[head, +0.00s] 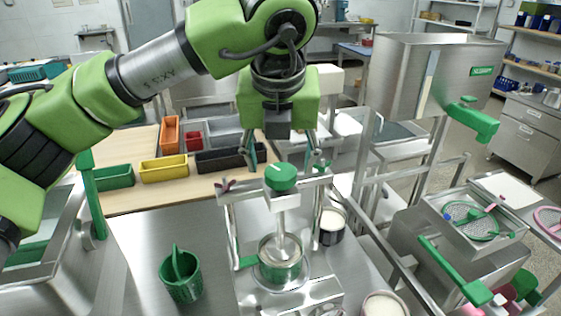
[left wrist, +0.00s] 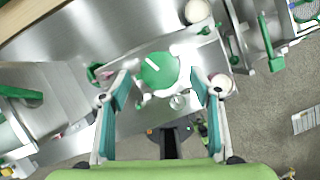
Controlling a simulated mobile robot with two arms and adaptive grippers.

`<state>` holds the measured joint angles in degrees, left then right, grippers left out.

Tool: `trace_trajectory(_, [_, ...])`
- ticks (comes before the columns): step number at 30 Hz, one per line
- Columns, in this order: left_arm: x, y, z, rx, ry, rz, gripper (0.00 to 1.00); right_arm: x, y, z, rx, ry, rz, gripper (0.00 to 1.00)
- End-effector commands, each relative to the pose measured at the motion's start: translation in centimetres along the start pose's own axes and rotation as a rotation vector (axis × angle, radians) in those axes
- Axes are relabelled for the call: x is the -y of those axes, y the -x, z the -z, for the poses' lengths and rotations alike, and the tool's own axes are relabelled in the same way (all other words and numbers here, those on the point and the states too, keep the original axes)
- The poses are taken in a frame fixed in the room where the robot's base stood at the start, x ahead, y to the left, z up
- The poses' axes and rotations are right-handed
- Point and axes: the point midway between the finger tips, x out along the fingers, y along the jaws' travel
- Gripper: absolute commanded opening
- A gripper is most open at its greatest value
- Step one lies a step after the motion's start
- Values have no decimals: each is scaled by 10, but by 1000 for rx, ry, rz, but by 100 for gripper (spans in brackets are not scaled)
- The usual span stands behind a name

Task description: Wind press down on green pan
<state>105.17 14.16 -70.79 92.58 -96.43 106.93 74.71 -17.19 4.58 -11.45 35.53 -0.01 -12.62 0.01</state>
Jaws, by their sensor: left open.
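The press stands on the steel table, a metal frame with a green round knob (head: 281,177) on top of its screw. A steel shaft runs down from the knob into the green pan (head: 281,262) at the base of the frame. My left gripper (head: 288,162) is open above and around the back of the knob, its fingers apart on either side. In the left wrist view the knob (left wrist: 158,70) lies between and beyond the two open fingertips (left wrist: 165,82), with no clear contact. The pan is mostly hidden in that view. My right gripper is not in view.
A green basket (head: 181,278) stands left of the press. A pot of white contents (head: 331,226) stands close right of it, and another white-filled container (head: 384,305) is at the front. Colored bins (head: 164,169) line the back table. Steel machines flank both sides.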

Motion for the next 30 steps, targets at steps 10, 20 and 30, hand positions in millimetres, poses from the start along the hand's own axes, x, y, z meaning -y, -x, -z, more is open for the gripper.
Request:
trace_trajectory(10, [0, -26, 0, 1, 1, 0, 58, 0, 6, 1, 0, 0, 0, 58])
trace_trajectory(20, [0, -26, 0, 1, 0, 0, 27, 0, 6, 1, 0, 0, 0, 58])
trace_trajectory(30, [0, -26, 0, 2, -15, 7, 19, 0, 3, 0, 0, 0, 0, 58])
